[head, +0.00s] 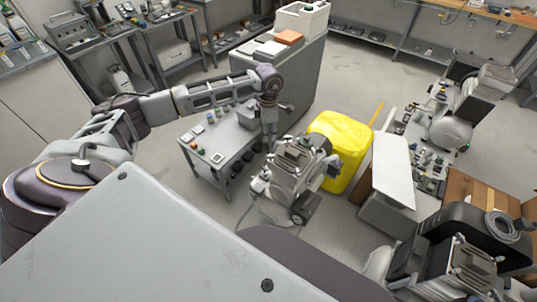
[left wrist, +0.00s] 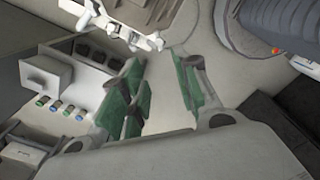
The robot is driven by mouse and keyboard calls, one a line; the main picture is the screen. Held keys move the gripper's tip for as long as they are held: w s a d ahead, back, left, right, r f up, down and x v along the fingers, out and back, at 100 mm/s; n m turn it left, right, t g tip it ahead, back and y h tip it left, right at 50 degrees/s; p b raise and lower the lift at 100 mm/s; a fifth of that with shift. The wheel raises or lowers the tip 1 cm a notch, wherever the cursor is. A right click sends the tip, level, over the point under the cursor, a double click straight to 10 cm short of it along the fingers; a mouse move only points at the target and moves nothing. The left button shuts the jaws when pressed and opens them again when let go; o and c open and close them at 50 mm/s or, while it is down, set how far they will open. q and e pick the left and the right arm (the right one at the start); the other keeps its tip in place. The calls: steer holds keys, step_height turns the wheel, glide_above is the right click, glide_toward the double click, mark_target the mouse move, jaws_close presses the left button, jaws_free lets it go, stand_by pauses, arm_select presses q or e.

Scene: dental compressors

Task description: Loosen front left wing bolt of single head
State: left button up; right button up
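The single-head compressor (head: 290,175) stands on the floor in the middle of the head view, grey with a ribbed top and a dark wheel. My left gripper (head: 270,142) points down at its upper back edge. In the left wrist view the two green-padded fingers (left wrist: 165,95) are apart, with only pale surface visible between them. A light metal part with a small pale fitting (left wrist: 150,41) lies beyond the fingers at the top of that view. I cannot tell whether this fitting is the front left wing bolt. My right gripper is not in view.
A low grey bench (head: 222,150) with small coloured parts stands left of the compressor. A yellow bin (head: 340,140) stands close on its right. A grey cabinet (head: 300,85) is behind. Another machine (head: 465,250) is at lower right. Open floor lies at front left.

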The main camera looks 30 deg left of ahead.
mark_target(269, 156)
arm_select(q)
steer(key=shift+f+p, duration=0.65)
steer(key=shift+f, duration=6.1)
jaws_close()
